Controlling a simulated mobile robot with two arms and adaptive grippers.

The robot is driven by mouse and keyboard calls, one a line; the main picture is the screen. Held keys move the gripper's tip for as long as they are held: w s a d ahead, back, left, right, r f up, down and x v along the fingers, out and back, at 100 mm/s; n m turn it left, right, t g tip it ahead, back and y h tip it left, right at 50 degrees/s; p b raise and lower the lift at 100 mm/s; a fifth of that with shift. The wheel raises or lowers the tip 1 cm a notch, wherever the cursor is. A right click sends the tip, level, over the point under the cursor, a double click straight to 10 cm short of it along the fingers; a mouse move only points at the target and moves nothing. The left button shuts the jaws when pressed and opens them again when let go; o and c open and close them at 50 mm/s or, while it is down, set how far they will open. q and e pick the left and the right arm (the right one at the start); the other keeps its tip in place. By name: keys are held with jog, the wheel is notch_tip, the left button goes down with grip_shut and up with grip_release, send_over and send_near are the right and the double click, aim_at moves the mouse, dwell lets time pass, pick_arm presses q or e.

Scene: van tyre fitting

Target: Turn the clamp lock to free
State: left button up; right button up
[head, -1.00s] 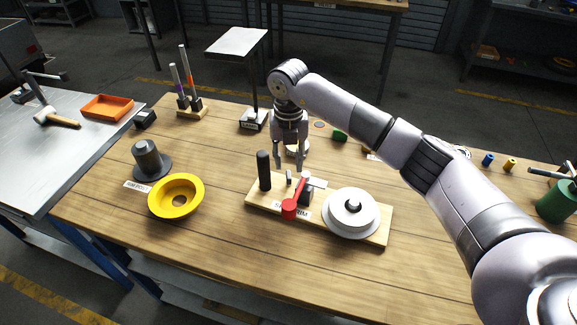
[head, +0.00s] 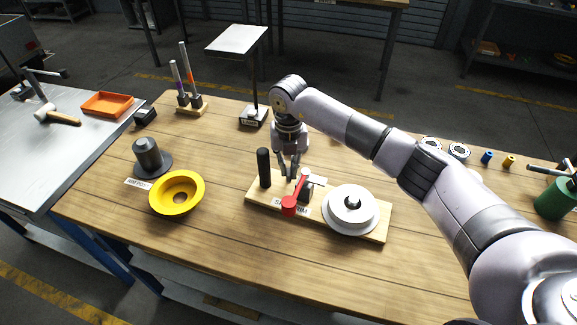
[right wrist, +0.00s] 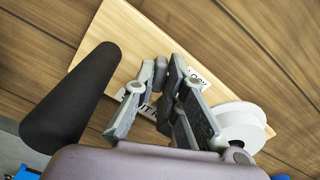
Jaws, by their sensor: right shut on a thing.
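The wooden clamp board (head: 374,232) lies on the bench with a black upright post, a red lever (head: 289,205), a grey block and a white round disc (head: 350,209). My right gripper (head: 289,177) reaches down onto the board between the black post (head: 264,168) and the red lever. Its fingers (right wrist: 169,68) are closed together in the right wrist view, on a small upright piece that looks like the clamp lock. The fingers hide most of that piece, so I cannot tell how it is turned. My left gripper is out of view.
A yellow rim (head: 177,193) and a dark flanged cylinder (head: 148,158) stand left of the board. A stand with two rods (head: 190,104) and an orange tray (head: 107,104) are farther back. The front of the bench is clear.

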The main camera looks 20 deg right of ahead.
grip_shut()
jog(key=m, duration=0.5)
jog(key=shift+d, duration=0.1)
jog(key=o, duration=0.6)
grip_release()
